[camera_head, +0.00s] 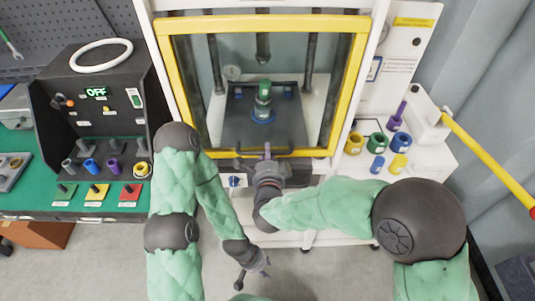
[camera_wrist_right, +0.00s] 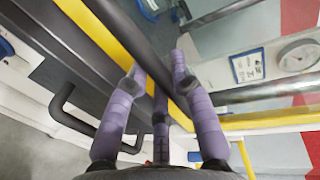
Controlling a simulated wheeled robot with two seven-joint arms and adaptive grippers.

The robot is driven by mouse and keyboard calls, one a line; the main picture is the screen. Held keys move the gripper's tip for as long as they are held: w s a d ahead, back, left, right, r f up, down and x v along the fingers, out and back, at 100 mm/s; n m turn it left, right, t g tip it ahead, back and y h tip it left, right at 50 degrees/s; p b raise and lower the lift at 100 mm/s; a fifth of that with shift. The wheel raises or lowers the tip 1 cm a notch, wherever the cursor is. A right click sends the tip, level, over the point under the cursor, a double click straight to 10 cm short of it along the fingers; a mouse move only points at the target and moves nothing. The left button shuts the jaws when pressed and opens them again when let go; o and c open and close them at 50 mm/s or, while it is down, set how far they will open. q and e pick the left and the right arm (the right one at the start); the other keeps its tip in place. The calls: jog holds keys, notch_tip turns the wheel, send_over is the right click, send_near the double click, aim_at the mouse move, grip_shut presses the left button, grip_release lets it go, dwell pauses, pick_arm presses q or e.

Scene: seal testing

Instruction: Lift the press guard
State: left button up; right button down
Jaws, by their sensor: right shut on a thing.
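The press guard is a clear panel in a yellow frame (camera_head: 348,85) across the front of the press, its lower edge level with the press table. A dark handle bar (camera_head: 236,163) runs along that lower edge. My right gripper (camera_head: 266,152) is at the middle of the bar. The exact finger contact is partly hidden. My left gripper (camera_head: 254,276) hangs low over the floor, empty, with its fingers spread.
Behind the guard, a green-topped part (camera_head: 264,92) stands on the dark press bed. A control box (camera_head: 108,105) reading OFF stands at left. Coloured rings and cups (camera_head: 377,143) sit on a white shelf at right. A yellow bar (camera_head: 485,160) slants at far right. Floor in front is clear.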

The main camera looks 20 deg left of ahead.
jog(key=p, duration=1.2)
send_near(267, 80)
jog(key=x, duration=0.5)
jog(key=shift+b, duration=0.3)
jog(key=c, duration=1.1)
grip_release()
jog(key=shift+o, duration=0.2)
jog(key=v, duration=1.2)
jog(key=shift+f, duration=0.15)
